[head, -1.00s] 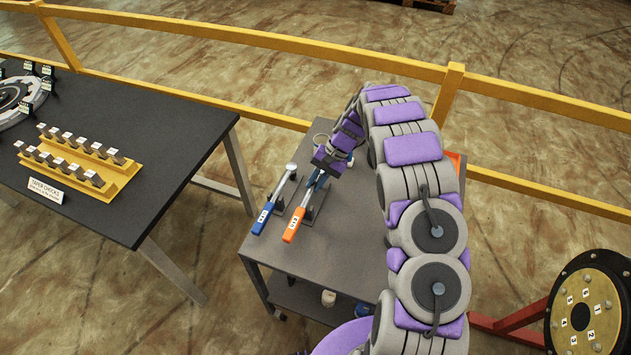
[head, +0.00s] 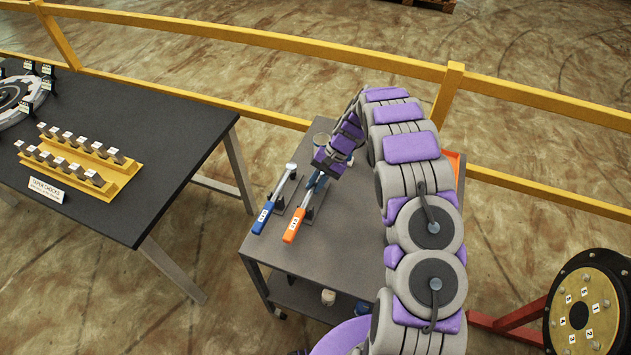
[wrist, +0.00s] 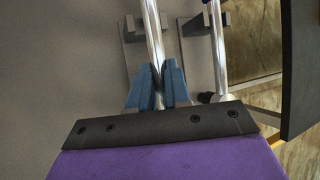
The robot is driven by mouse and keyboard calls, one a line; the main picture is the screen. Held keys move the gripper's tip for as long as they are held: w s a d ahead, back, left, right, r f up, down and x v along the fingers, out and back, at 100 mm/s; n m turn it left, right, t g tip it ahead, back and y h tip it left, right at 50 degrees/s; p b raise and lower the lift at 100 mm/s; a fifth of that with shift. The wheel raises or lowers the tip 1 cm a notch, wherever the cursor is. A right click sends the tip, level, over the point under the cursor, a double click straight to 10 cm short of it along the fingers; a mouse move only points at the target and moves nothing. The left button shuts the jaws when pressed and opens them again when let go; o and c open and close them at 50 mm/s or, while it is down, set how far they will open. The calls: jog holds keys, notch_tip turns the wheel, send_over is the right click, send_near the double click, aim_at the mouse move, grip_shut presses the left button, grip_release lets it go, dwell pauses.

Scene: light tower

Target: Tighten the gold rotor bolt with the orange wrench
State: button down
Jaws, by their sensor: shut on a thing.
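The orange-handled wrench (head: 294,225) rests on a small rack on the grey cart, its handle toward the front. My gripper (head: 320,180) is at the shaft, past the orange handle. In the wrist view my gripper's blue fingers (wrist: 159,88) are closed on both sides of the wrench's silver shaft (wrist: 152,35). The wrench head is hidden beneath my gripper. The gold rotor (head: 586,312), a round gold plate with numbered bolts and a dark rim, stands at the lower right, well away from my gripper.
A blue-handled wrench (head: 262,218) lies just left on the cart (head: 345,245). A black table (head: 150,130) with yellow racks (head: 75,165) stands at the left. Yellow railing (head: 250,42) runs behind. A red stand (head: 510,322) supports the rotor.

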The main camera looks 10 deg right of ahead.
jog(key=shift+f, duration=0.85)
jog(key=c, duration=1)
grip_release()
jog(key=p+v, duration=0.2)
jog(key=v, duration=1.5)
jog(key=shift+w+d+p, duration=0.2)
jog(key=shift+p, duration=0.2)
jog(key=shift+r, duration=0.1)
